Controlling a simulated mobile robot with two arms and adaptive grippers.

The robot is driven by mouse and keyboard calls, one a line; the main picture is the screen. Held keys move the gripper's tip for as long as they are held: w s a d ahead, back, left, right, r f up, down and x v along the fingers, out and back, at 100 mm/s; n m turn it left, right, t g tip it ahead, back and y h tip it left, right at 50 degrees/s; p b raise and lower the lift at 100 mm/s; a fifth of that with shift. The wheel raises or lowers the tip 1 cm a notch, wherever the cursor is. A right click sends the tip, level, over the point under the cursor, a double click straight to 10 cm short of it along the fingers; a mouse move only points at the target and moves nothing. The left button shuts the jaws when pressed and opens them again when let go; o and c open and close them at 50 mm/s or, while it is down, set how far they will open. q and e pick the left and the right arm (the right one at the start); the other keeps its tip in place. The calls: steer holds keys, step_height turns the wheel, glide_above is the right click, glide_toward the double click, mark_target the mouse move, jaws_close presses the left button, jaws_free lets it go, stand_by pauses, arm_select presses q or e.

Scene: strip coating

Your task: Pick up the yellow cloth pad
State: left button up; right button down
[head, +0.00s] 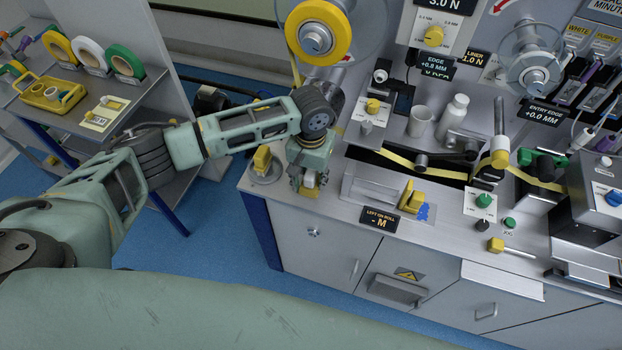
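My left gripper (308,188) points down over the left part of the grey bench top. A small yellow piece, perhaps the yellow cloth pad (309,180), shows at its fingertips. The fingers and arm partly hide it, and I cannot tell whether they are closed on it or whether it touches the bench. Another yellow block (262,159) stands on a round metal base to the left of the gripper. A yellow upright piece (410,198) stands by a blue patch to the right. My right gripper is not in view.
A yellow tape roll (319,32) hangs above the gripper. A metal plate (374,192) and a black "LEFT ON ROLL" sign (380,219) lie to the right. A white cup (420,121) and white bottle (453,116) stand farther back. A shelf with tape rolls (90,55) is at left.

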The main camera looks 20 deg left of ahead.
mark_target(311, 172)
arm_select(q)
steer(key=c, duration=0.5)
steer(key=shift+c, duration=0.2)
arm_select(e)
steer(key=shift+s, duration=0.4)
arm_select(q)
steer(key=shift+r, duration=0.1)
steer(key=shift+r, duration=0.4)
step_height(311, 172, up, 9)
steer(key=shift+r+b, duration=0.1)
steer(key=shift+b, duration=0.55)
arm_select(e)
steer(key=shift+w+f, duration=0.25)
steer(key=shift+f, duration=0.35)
arm_select(q)
steer(key=o, duration=0.5)
steer(key=shift+c, duration=0.2)
steer(key=c, duration=0.6)
steer(key=shift+o, duration=0.2)
